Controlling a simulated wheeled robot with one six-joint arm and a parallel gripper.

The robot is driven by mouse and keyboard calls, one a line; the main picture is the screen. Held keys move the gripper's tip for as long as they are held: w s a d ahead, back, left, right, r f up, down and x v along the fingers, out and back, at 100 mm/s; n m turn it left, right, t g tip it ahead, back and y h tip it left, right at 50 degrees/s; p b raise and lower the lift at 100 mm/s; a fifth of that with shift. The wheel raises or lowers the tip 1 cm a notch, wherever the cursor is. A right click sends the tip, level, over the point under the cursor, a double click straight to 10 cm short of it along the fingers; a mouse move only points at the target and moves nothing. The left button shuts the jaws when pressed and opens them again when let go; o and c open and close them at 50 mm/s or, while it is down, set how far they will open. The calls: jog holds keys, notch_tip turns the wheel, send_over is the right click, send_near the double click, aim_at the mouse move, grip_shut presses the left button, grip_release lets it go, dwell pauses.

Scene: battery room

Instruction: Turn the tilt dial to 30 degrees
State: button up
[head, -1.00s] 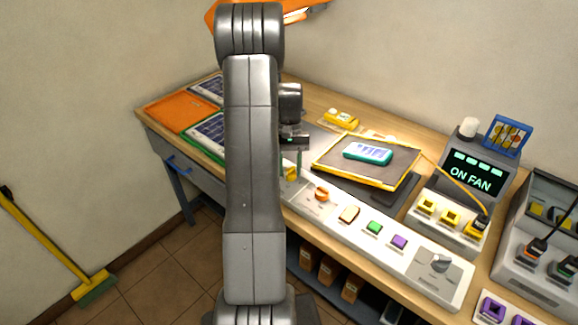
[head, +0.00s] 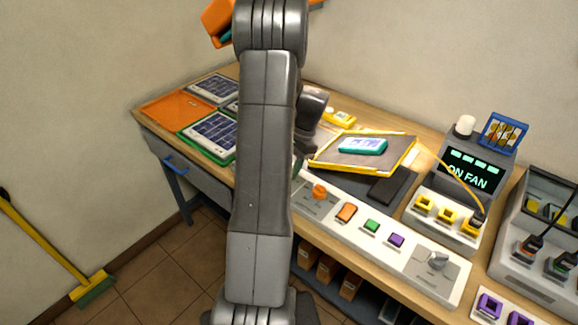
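A long pale control panel (head: 400,252) runs along the front of the bench. An orange knob (head: 319,191) is at its left and a grey pointer dial (head: 438,260) at its right end. I cannot read a scale or label on either, so I cannot tell which is the tilt dial or its angle. A yellow-framed tray (head: 335,162) behind the panel stands tilted, its right side raised, with a teal device (head: 362,146) on it. My gripper is mostly hidden behind my arm, left of the orange knob; its fingertips cannot be made out.
A display unit (head: 472,168) reading "ON FAN" stands right, with a cable across to the tray. Solar panels (head: 211,134) lie left.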

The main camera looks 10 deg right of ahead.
jog(key=m, duration=0.2)
jog(key=m+t, duration=0.1)
jog(key=m, duration=0.1)
jog(key=m+t, duration=0.1)
jog(key=shift+s+m, duration=0.25)
jog(key=shift+m, duration=0.15)
dwell(0.3)
jog(key=o, duration=1)
jog(key=v, duration=1.3)
jog(key=shift+s+d+r+b, duration=0.3)
jog(key=shift+b, duration=0.15)
jog(key=shift+f, duration=0.1)
